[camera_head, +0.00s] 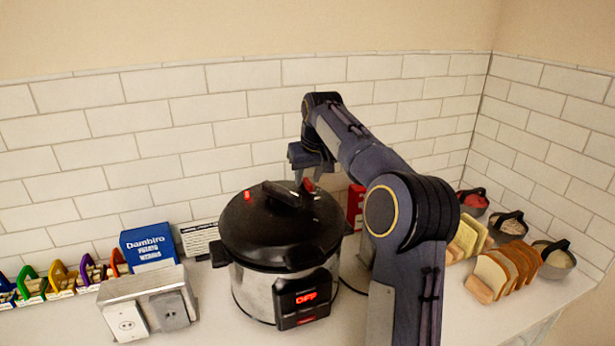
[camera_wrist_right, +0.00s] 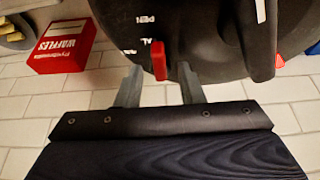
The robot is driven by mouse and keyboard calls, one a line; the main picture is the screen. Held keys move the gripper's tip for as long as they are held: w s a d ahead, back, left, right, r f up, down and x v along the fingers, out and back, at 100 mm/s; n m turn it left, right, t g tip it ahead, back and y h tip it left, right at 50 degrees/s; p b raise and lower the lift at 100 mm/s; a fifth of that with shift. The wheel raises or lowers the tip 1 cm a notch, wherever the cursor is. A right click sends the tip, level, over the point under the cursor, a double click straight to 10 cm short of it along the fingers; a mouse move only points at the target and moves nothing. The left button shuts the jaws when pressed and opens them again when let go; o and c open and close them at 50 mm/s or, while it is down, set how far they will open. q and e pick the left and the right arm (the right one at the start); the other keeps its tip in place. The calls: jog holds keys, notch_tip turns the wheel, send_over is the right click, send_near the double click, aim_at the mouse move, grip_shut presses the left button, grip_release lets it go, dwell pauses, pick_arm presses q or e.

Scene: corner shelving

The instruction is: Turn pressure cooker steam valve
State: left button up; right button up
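The pressure cooker (camera_head: 262,240) is black and steel, with its lid on and a red "OFF" display on its front. The red steam valve (camera_head: 308,184) is on the lid's back right. In the right wrist view the red steam valve (camera_wrist_right: 159,62) shows close up, beside partly hidden white lettering ending in "PEN" and "AL". My right gripper (camera_head: 314,172) reaches down over the lid's back. It also shows in the right wrist view (camera_wrist_right: 160,84), open, fingers apart with the valve tip between or just beyond them; contact is not clear. My left gripper is not in view.
A metal outlet box (camera_head: 148,303) and blue waffle box (camera_head: 150,245) stand left of the cooker. Bread slices (camera_head: 507,270) and several bowls are right. Tiled walls close off the back and right.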

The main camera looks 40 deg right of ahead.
jog(key=shift+w+f, duration=0.15)
jog(key=shift+f, duration=0.15)
grip_shut()
